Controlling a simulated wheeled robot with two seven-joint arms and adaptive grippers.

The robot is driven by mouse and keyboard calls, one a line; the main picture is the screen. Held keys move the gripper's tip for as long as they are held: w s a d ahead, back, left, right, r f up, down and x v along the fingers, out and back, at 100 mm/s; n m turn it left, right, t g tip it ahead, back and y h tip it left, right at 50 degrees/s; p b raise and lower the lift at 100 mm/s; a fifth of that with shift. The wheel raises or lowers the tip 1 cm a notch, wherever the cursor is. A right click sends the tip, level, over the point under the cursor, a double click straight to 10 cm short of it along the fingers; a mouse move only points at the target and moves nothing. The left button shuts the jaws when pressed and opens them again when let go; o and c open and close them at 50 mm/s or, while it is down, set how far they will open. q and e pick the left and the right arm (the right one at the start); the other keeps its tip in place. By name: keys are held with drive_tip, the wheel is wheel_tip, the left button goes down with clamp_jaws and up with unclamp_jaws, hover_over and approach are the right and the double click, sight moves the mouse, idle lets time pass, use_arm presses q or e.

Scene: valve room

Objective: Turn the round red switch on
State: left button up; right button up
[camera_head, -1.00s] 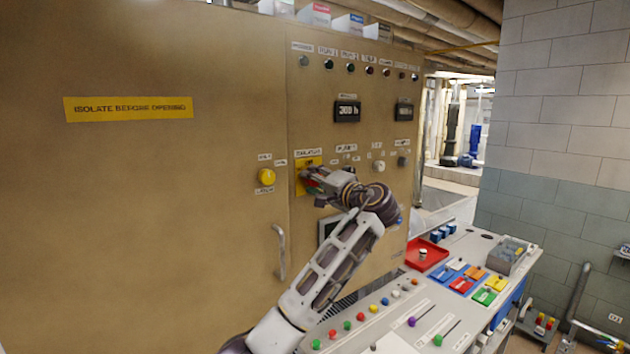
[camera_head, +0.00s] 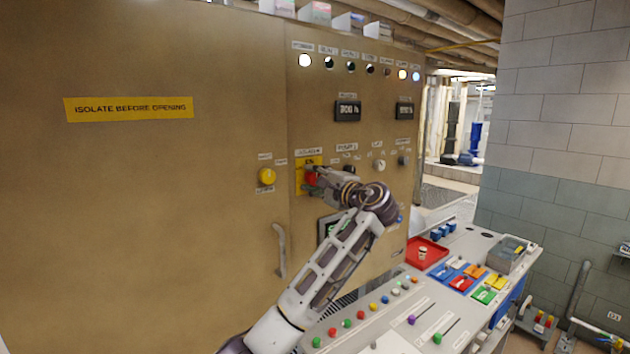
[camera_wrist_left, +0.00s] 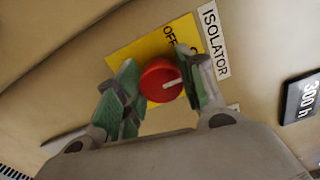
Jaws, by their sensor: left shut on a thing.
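The round red switch (camera_wrist_left: 161,81) sits on a yellow plate (camera_wrist_left: 125,57) beside a white ISOLATOR label (camera_wrist_left: 214,43). A white mark shows on its face, and OFF is printed on the plate; other lettering is partly hidden. In the head view the red switch (camera_head: 311,178) shows on the tan cabinet, partly covered by my left gripper (camera_head: 314,182). In the wrist view the green-padded fingers of my left gripper (camera_wrist_left: 160,92) are on both sides of the switch and shut on it. My right gripper is not in view.
A yellow button (camera_head: 267,177) and a vertical door handle (camera_head: 280,250) are left of the switch. Several lamps (camera_head: 350,66) line the panel top; some are lit white. A sloped control desk (camera_head: 400,315) with coloured buttons and a red tray (camera_head: 440,252) stands at lower right.

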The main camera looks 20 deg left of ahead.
use_arm(q)
drive_tip(key=shift+f, duration=0.1)
drive_tip(key=o, duration=1)
drive_tip(key=shift+d, duration=0.1)
drive_tip(key=v, duration=1.2)
